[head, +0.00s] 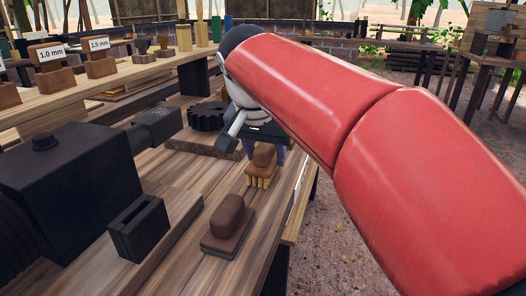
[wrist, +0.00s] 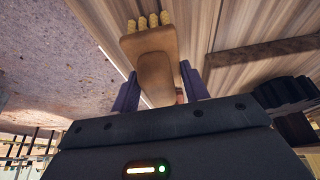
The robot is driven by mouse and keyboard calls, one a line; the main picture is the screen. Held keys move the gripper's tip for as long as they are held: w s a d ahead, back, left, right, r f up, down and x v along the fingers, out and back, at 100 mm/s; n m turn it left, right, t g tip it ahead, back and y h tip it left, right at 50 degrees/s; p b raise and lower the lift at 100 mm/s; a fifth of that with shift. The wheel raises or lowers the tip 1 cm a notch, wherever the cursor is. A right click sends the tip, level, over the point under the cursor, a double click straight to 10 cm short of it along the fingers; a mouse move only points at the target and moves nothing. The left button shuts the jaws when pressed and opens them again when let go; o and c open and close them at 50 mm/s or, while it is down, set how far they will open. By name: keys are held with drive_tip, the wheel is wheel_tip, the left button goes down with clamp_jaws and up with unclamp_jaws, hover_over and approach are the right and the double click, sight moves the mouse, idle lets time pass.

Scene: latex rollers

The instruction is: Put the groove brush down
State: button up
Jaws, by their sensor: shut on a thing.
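The groove brush has a brown wooden body and handle with short yellow bristle tufts. In the head view the brush (head: 264,157) is at the bench's right edge, bristles down. In the wrist view the brush (wrist: 155,62) is between the two purple fingers, its bristles pointing away from my gripper. My gripper (wrist: 160,85) is shut on its handle. In the head view my gripper (head: 266,148) is partly hidden by the brush and my red arm. I cannot tell whether the bristles touch the bench.
A brown handled block (head: 228,224) lies on the wooden bench (head: 180,259) in front of the brush. A black slotted block (head: 138,228) and a large dark machine (head: 66,185) stand left. A black gear (head: 207,116) sits behind. The bench edge drops to gravel at right.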

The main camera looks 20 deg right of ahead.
drive_tip(key=shift+f, duration=0.2)
drive_tip(key=o, duration=0.9)
drive_tip(key=shift+r, duration=0.15)
drive_tip(key=shift+r, duration=0.3)
drive_tip(key=p+v, duration=0.1)
drive_tip(key=v, duration=1)
drive_tip(key=shift+s+r+p, duration=0.15)
drive_tip(key=shift+r+p, duration=0.15)
drive_tip(key=shift+p, duration=0.1)
